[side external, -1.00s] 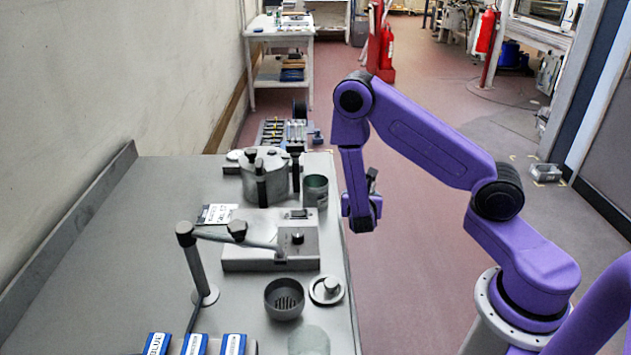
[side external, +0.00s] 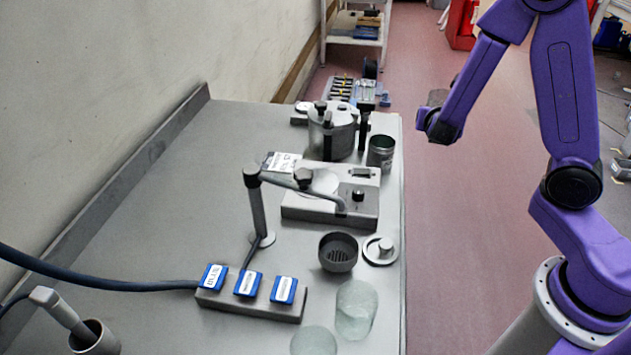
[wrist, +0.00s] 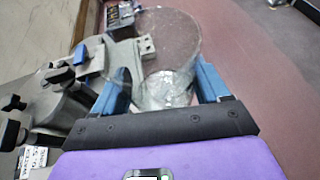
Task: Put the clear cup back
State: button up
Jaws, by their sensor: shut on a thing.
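A clear cup (wrist: 172,40) is between the two blue fingers of my gripper (wrist: 163,88) in the wrist view; the fingers are shut on it. In the side view my gripper (side external: 437,122) is beyond the bench's right edge, to the right of the pot and above the floor; the held cup cannot be made out there. Two more clear glass cups (side external: 356,310) (side external: 314,341) stand at the near right of the bench.
On the bench (side external: 190,190) are a lidded metal pot (side external: 340,135), a dark green can (side external: 380,152), a scale-like device (side external: 318,208) with a jointed arm over it, a dark slotted bowl (side external: 338,252), a round lid (side external: 380,250) and blue-labelled blocks (side external: 247,284).

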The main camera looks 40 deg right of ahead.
notch_tip(320, 180, up, 8)
jog(key=f, duration=0.1)
jog(key=s+a+n+t+y, duration=0.1)
jog(key=a+n+t+y, duration=0.2)
jog(key=a+n+y, duration=0.65)
jog(key=s+a+n+t+y, duration=0.2)
jog(key=a+n+y, duration=0.2)
jog(key=a, duration=1)
send_over(316, 182)
jog(key=shift+y, duration=0.25)
notch_tip(316, 182, down, 14)
jog(key=shift+s+r, duration=0.1)
jog(key=shift+s, duration=0.05)
jog(key=shift+f, duration=1.75)
jog(key=shift+f, duration=0.15)
